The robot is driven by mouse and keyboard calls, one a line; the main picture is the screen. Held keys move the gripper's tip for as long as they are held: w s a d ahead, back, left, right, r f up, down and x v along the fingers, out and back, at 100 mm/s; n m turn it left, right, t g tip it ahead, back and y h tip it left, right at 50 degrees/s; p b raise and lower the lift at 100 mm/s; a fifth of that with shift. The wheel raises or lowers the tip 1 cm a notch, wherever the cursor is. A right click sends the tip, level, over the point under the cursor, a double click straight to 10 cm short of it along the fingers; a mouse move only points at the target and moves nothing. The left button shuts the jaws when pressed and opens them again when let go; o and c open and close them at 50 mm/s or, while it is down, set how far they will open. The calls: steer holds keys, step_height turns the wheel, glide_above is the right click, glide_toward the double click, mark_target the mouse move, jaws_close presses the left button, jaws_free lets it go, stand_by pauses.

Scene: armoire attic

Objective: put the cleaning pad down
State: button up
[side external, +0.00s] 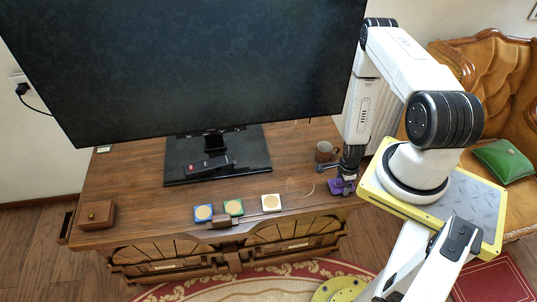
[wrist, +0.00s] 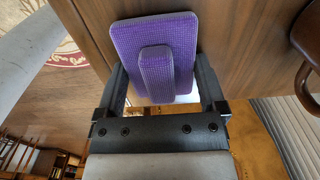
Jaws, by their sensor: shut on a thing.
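The cleaning pad (wrist: 181,32) is purple, with a raised grip block on its face. In the wrist view it sits between the two fingers of my gripper (wrist: 160,72), which is shut on it. In the side view the pad (side external: 339,187) shows as a small purple shape under my gripper (side external: 346,178), at the right front corner of the wooden cabinet top (side external: 300,185). I cannot tell whether the pad touches the wood. My fingers partly hide it in the side view.
A brown mug (side external: 325,152) stands just behind my gripper. Blue (side external: 203,213), green (side external: 233,208) and white (side external: 271,203) squares lie along the front. A television (side external: 200,70) stands behind; a box (side external: 97,215) sits left.

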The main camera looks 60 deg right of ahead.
steer(key=shift+f, duration=0.2)
steer(key=o, duration=1.1)
steer(key=shift+o, duration=0.2)
steer(key=shift+r, duration=0.15)
step_height(320, 180, up, 12)
stand_by(0.7)
